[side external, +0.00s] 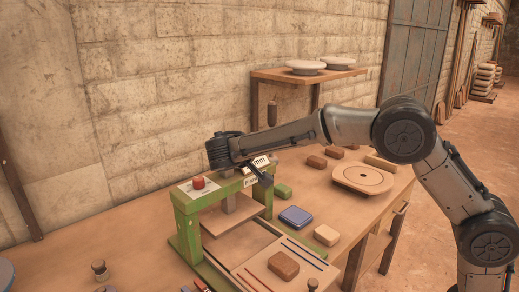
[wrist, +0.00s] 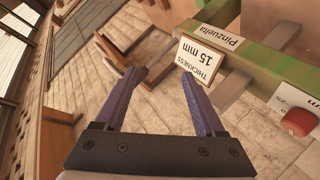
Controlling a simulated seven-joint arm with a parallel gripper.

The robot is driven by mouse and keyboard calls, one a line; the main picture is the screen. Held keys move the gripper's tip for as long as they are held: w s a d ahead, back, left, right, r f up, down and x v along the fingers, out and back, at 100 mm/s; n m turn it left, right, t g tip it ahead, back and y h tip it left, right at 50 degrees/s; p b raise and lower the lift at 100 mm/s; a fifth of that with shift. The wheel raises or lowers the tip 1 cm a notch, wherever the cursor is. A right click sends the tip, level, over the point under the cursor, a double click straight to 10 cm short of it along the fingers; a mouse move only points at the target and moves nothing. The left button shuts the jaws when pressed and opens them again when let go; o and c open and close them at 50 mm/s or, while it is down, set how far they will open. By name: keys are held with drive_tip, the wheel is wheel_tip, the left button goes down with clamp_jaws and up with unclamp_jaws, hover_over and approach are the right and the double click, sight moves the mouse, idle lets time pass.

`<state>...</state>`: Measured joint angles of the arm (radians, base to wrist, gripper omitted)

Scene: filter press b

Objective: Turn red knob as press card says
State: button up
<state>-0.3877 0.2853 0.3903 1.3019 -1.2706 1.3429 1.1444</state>
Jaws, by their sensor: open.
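The red knob (side external: 198,182) sits on a pale plate at the left end of the green press's top beam (side external: 182,202). In the wrist view the red knob (wrist: 299,121) is at the right edge, beside a partly cut-off label. The white press card (wrist: 200,60) reads "THICKNESS 15 mm"; the card (side external: 258,162) also shows on the beam's right part in the side view. My gripper (wrist: 157,78) is open, with nothing between its purple-grey fingers. In the side view my gripper (side external: 258,172) is near the card end of the beam, apart from the knob and partly covering the beam.
The press stands on a wooden table (side external: 120,240). A brown block (side external: 283,265) lies on its front board. A blue item (side external: 295,216), a tan block (side external: 326,235) and a round board (side external: 362,178) lie to the right. A "Pinzuella" label (wrist: 220,37) is on the beam.

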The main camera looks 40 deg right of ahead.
drive_tip(key=a+r+m+g+y, duration=0.2)
drive_tip(key=a+r+g+y, duration=0.1)
drive_tip(key=a+y, duration=0.1)
drive_tip(key=y, duration=0.6)
hover_over(199, 178)
drive_tip(key=s+a, duration=0.2)
drive_tip(key=s, duration=0.3)
drive_tip(key=shift+n+t, duration=0.4)
drive_tip(key=x, duration=1.1)
drive_tip(key=shift+w+a+f, duration=0.25)
drive_tip(key=shift+w, duration=0.1)
clamp_jaws()
